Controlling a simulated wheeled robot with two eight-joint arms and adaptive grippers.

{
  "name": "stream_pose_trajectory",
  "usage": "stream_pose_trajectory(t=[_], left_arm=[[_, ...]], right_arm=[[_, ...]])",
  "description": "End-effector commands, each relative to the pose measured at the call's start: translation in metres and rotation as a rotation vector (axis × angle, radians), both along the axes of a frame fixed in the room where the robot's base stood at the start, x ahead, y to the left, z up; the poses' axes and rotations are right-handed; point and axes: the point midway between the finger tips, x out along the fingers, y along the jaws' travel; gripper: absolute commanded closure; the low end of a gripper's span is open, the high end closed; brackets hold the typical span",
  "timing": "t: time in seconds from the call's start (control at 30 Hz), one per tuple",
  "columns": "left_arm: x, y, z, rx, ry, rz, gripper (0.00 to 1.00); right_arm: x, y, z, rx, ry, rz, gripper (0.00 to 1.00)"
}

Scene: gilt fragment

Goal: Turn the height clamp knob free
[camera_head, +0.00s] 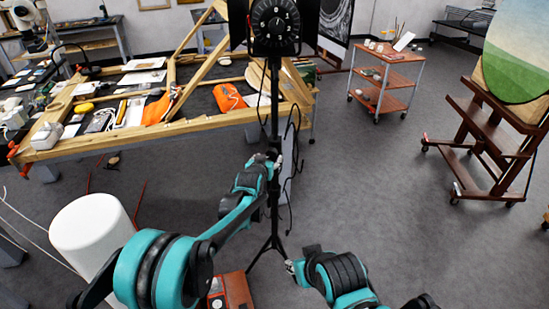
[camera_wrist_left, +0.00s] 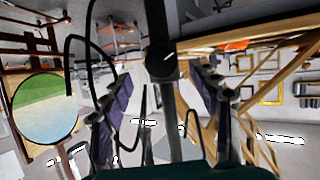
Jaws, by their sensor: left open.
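A black stand (camera_head: 274,110) rises in the middle of the head view, with a dialled lamp head on top and tripod legs below. The clamp knob, a dark round cap (camera_wrist_left: 162,61), shows on the pole in the left wrist view, and the gripper hides it in the head view. My left gripper (camera_head: 275,161) is at the pole, open, with its two fingers on either side of the knob and gaps visible in the left wrist view. My right gripper (camera_head: 292,266) is low, right of the stand; its fingers are too small to read.
A wooden-framed workbench (camera_head: 120,137) with tools and orange bundles stands behind on the left. A white cylinder (camera_head: 90,232) is at lower left. Black cables (camera_head: 290,150) hang beside the pole. A trolley (camera_head: 388,80) and easel (camera_head: 490,150) stand right, with clear floor between.

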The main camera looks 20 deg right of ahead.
Motion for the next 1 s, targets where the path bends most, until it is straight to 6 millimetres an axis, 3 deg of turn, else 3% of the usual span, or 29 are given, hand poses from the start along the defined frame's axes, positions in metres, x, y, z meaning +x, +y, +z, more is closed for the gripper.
stream_pose_trajectory(t=[0.3,0.7,0.77,0.9,1.0], left_arm=[[0.041,-0.021,-0.021,0.001,0.001,0.001,0.39],[0.05,-0.025,-0.023,0.001,0.001,0.001,0.39],[0.05,-0.025,-0.023,0.001,0.001,0.001,0.52],[0.05,-0.025,-0.023,0.001,0.001,0.001,0.89],[0.05,-0.025,-0.023,0.001,0.001,0.001,0.89]], right_arm=[[0.0,0.0,-0.018,0.0,0.0,0.0,0.68],[0.0,0.0,-0.02,0.0,0.0,0.0,0.68],[0.0,0.0,-0.02,0.0,0.0,0.0,0.68],[0.0,0.0,-0.02,0.0,0.0,0.0,0.68],[0.0,0.0,-0.02,0.0,0.0,0.0,0.68]])
